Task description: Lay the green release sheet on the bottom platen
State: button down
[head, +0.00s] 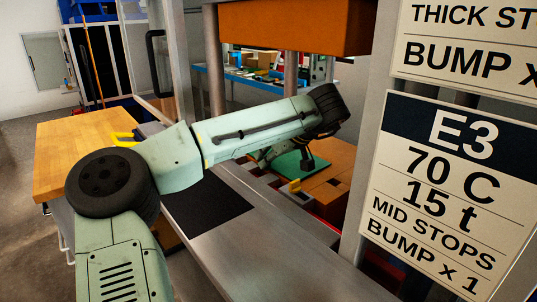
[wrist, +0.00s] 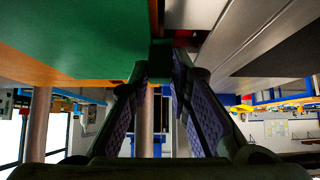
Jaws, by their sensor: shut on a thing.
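The green release sheet (head: 288,164) is over the orange bottom platen (head: 338,157) inside the press, partly behind my arm in the head view. In the wrist view the sheet (wrist: 70,35) fills the upper left, with a strip of the orange platen (wrist: 50,72) along its edge. My gripper (wrist: 160,66) is shut on a small dark green part at the sheet's edge. In the head view my gripper (head: 306,160) is small and dark at the sheet. I cannot tell whether the whole sheet rests flat on the platen.
The orange upper block (head: 295,25) hangs above, between metal columns (head: 217,75). A dark mat (head: 207,205) lies on the metal ledge (head: 270,262) in front. A sign panel (head: 440,180) stands close at right. A wooden table (head: 70,150) is at left.

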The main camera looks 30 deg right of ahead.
jog(key=shift+f, duration=0.2)
jog(key=c, duration=1.5)
grip_release()
jog(key=shift+r, duration=0.15)
jog(key=shift+r, duration=0.25)
jog(key=b+v, duration=0.3)
jog(key=v, duration=0.8)
jog(key=shift+s+r, duration=0.2)
jog(key=shift+s, duration=0.1)
